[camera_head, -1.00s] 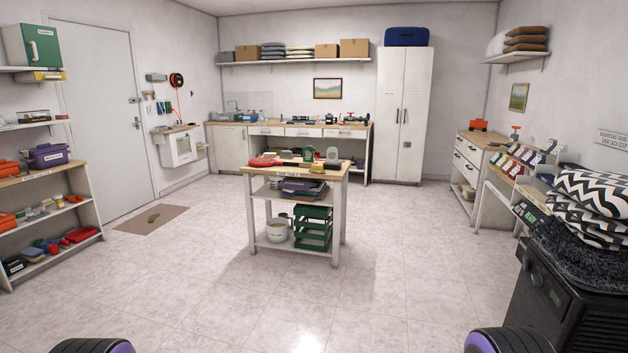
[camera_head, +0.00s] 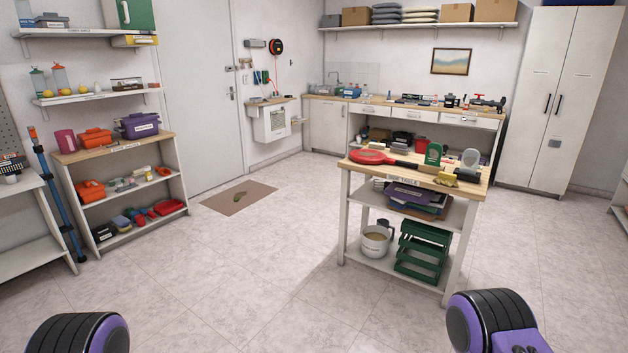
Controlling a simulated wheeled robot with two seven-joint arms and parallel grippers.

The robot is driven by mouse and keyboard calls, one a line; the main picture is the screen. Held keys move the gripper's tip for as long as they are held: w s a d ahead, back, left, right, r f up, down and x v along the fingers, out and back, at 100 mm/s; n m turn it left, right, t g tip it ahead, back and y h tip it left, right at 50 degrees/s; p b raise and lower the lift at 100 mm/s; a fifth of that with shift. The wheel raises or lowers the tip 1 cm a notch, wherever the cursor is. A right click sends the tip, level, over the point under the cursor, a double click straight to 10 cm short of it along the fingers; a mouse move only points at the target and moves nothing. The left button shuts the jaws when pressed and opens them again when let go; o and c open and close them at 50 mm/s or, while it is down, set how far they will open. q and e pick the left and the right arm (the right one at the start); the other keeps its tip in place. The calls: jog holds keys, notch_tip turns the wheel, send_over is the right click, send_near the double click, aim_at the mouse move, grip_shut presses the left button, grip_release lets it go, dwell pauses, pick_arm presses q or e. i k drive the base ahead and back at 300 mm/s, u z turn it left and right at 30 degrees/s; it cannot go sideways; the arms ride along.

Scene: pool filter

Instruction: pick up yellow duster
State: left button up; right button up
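A small yellow item (camera_head: 446,179) lies at the front right of the wooden top of the white side table (camera_head: 466,192). It may be the yellow duster, but it is too small to tell for certain. It lies in front of a green upright item (camera_head: 433,154) and to the right of a red paddle-shaped item (camera_head: 372,157). Neither of my grippers is in view. Only black and purple parts of my own arms show at the bottom left and bottom right, well apart from the table.
The table's lower shelves hold folders, a pot (camera_head: 375,243) and a green rack (camera_head: 423,252). A low shelf unit (camera_head: 143,150) stands at the left by the door. A brown mat (camera_head: 239,198) lies on the floor. The tiled floor before the table is clear.

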aim_at(449, 179)
jog(key=z, duration=0.2)
jog(key=i, duration=2.35)
jog(key=z, duration=0.45)
